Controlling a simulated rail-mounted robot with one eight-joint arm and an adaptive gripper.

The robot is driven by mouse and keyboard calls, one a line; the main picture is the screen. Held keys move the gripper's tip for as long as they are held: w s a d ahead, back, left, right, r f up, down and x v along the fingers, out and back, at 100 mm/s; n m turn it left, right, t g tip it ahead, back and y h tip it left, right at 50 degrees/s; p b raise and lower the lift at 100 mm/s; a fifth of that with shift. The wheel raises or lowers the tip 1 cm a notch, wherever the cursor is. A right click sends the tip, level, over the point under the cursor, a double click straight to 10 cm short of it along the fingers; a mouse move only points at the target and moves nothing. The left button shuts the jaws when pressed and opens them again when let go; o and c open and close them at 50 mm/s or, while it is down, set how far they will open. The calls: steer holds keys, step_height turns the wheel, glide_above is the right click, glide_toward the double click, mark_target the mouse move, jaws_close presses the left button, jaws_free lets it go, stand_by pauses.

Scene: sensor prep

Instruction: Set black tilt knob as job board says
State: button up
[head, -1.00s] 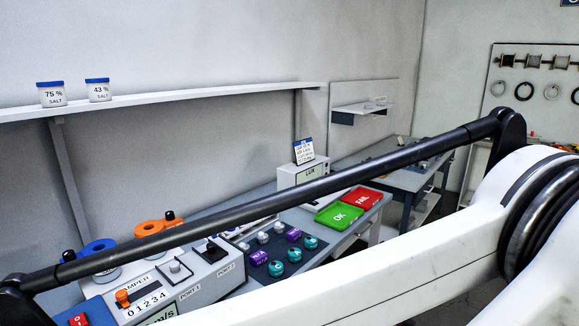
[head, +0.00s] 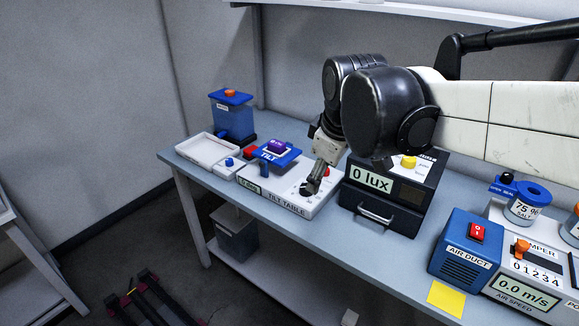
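The tilt table (head: 287,208) is a white box with a "TILT TABLE" label on the bench, left of centre in the head view. A small green display (head: 249,187) is on its front left. My gripper (head: 313,184) is lowered over the right part of the tilt table. Dark parts there could be fingertips or the black knob; I cannot separate them, nor tell whether they touch. The job board is not in the current view.
A lux box (head: 385,205) with a "0 lux" display stands close to the right of my gripper. The air duct box (head: 465,255) is farther right. A white tray (head: 207,150) and a blue container (head: 232,116) are on the left. A shelf (head: 400,9) runs above.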

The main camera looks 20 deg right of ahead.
steer(key=w+d+f+n+g, duration=0.25)
steer(key=w+f+n, duration=0.25)
steer(key=w+n, duration=0.5)
steer(key=w+d+f+n+g, duration=0.25)
steer(key=w+f+n, duration=0.2)
steer(key=w, duration=0.85)
steer(key=shift+n, duration=0.35)
steer(key=f, duration=0.4)
steer(key=f+p, duration=0.1)
steer(key=f, duration=0.8)
steer(key=shift+s+a+f, duration=0.1)
steer(key=shift+s+a, duration=0.1)
steer(key=shift+a, duration=0.1)
steer(key=c, duration=1.2)
steer(key=shift+o, duration=0.2)
